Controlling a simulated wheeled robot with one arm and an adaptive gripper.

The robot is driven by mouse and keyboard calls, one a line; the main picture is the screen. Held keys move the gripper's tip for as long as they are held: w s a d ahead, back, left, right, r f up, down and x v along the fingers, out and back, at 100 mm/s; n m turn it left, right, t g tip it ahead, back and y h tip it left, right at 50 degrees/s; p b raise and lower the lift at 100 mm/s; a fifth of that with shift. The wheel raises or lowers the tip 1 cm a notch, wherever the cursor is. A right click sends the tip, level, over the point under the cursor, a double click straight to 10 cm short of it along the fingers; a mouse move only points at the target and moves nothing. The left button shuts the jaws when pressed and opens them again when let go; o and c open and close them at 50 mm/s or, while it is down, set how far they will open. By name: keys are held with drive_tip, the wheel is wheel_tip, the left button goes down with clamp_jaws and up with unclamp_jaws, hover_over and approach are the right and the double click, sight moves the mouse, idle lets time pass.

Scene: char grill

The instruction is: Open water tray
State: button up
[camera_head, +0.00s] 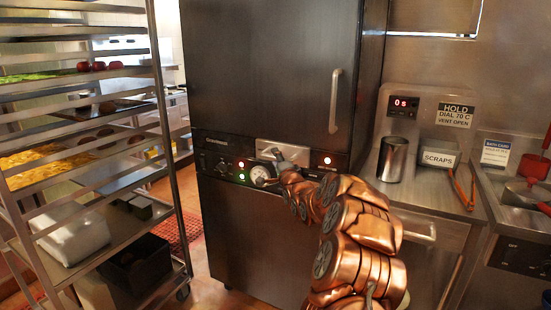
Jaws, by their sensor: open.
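A dark upright cabinet (262,60) stands in the centre, with a control strip across its middle. A bright metal panel (296,153) in that strip looks like the front of the water tray; it sits about flush, and its lower part is partly hidden by my gripper. My copper-coloured arm reaches up from the lower right. My gripper (277,156) is at the panel's lower left, open, with nothing seen between its fingers. I cannot tell whether it touches the panel.
A round dial (260,175) and lit indicators lie close to my gripper. The upper door has a vertical handle (335,101). A tray rack (159,120) stands left. The right counter holds a metal cup (393,159), a scraps box (437,155) and red tongs (462,188).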

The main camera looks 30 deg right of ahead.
drive_tip(key=shift+w, duration=0.5)
clamp_jaws()
idle(0.5)
